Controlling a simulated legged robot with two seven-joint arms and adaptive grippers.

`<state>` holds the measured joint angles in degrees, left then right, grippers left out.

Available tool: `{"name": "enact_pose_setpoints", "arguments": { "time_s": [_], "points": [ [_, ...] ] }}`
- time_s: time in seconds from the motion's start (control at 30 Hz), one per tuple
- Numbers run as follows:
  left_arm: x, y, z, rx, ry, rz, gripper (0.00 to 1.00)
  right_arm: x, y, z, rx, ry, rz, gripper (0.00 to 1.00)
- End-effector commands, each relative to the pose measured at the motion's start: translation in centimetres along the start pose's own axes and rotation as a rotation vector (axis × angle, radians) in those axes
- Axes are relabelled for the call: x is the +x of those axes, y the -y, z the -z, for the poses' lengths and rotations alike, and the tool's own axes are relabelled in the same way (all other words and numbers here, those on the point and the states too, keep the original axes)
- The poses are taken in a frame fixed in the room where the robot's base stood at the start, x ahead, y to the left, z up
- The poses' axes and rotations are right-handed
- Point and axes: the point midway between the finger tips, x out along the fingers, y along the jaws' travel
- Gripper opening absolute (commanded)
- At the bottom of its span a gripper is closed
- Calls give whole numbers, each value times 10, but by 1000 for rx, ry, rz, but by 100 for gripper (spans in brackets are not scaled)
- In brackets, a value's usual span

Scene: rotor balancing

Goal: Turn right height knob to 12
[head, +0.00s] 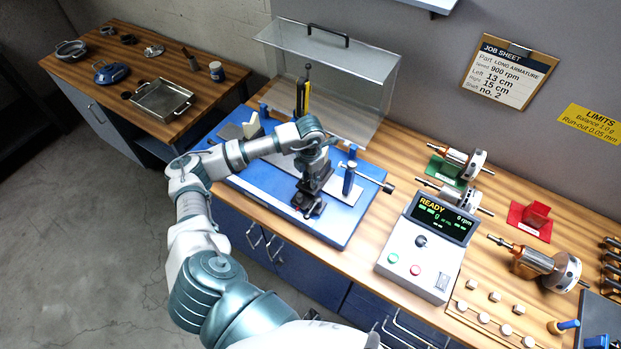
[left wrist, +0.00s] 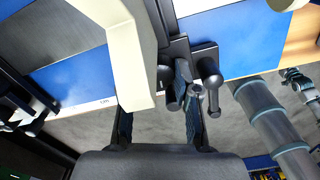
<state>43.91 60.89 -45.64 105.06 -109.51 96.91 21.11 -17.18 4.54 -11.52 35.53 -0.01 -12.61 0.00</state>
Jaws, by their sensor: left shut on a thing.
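My left gripper (head: 309,203) reaches down at the front of the balancing machine, over its blue base (head: 258,187). In the left wrist view, the gripper (left wrist: 160,122) is shut on a small dark knob (left wrist: 173,101), mostly hidden between the fingers. A black lever with a rounded end (left wrist: 210,88) stands just right of the fingers. A pale block-like part (left wrist: 125,50) fills the upper middle of that view. No height scale reading can be made out. In the head view the arm and hand hide much of the stand there. My right gripper is not in view.
A blue post (head: 350,172) with a side rod stands right of the hand. A clear guard (head: 345,75) rises behind. The control box (head: 425,245) shows READY and 0 rpm. The job sheet (head: 508,72) reads Left 13 cm, Right 15 cm. Rotors (head: 545,265) lie at the right.

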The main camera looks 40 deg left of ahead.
Motion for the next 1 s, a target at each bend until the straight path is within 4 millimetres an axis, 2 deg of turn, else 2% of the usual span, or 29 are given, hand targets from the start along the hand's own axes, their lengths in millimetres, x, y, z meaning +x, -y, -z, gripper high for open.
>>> {"name": "enact_pose_setpoints", "arguments": {
  "time_s": [0.37,0.4,0.5,0.83,1.0],
  "points": [
    [-1,-2,0,3,-1,-5,0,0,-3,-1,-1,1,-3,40],
    [-1,-2,0,3,-1,-5,33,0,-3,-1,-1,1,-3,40],
    [-1,-2,0,3,0,-4,56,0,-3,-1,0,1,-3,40],
    [-3,0,0,5,0,-2,56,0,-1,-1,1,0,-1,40],
    [-25,0,-1,5,4,-3,56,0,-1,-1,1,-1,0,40]
  ]
}}
